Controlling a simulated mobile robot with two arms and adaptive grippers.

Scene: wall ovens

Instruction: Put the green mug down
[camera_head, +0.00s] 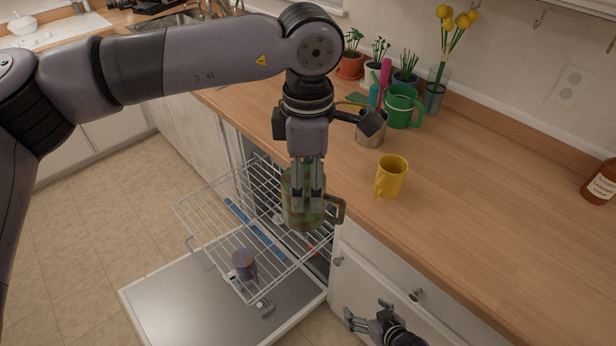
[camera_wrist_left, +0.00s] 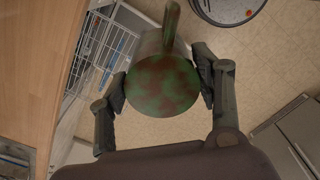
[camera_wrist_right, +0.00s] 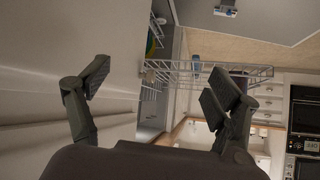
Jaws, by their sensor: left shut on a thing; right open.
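A mottled green and reddish-brown mug (camera_head: 289,214) hangs in my left gripper (camera_head: 307,200), whose fingers are shut on its body. Its handle points right in the head view. The left wrist view shows a round mottled face of this mug (camera_wrist_left: 163,85) between the fingers. The mug is above the dishwasher's pulled-out wire rack (camera_head: 200,207), close to the counter's front edge. A plain green mug (camera_head: 403,107) stands at the back of the counter. My right gripper (camera_head: 366,314) is open and empty, low in front of the cabinet drawers.
The wooden counter (camera_head: 480,215) is clear at front right. A yellow mug (camera_head: 391,176), a metal can (camera_head: 370,132) and potted plants stand left of that space. A purplish cup (camera_head: 244,264) shows at the rack. The dishwasher door (camera_head: 180,308) lies open below.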

